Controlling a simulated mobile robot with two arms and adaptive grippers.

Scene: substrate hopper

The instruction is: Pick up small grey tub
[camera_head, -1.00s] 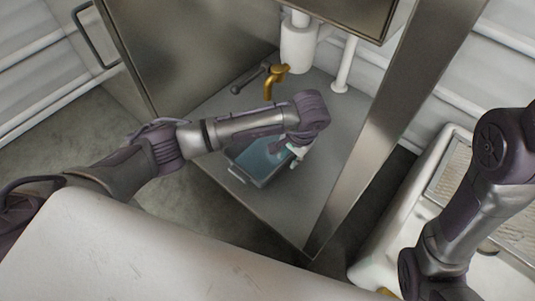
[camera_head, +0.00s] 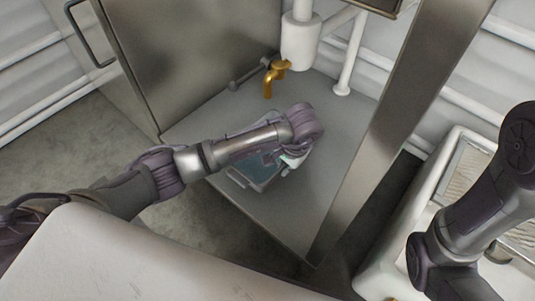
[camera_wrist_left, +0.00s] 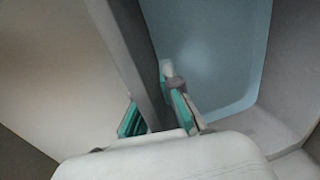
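The small grey tub (camera_head: 262,172) sits on the grey floor of the metal hopper stand, partly hidden by my left arm. Its blue-grey inside fills much of the left wrist view (camera_wrist_left: 215,45), and looks empty there. My left gripper (camera_head: 291,160) points down at the tub's right side. In the wrist view, the left gripper (camera_wrist_left: 152,108) has its teal-padded fingers on either side of the tub's wall, one inside and one outside. A slim gap seems to show between the wall and the inner finger. My right gripper is out of view.
A brass tap (camera_head: 272,77) and a white pipe (camera_head: 301,40) are behind the tub. A steel post (camera_head: 375,160) rises to the right of my left gripper. A white basin (camera_head: 450,190) stands at the far right, and a pale surface (camera_head: 140,260) is in front.

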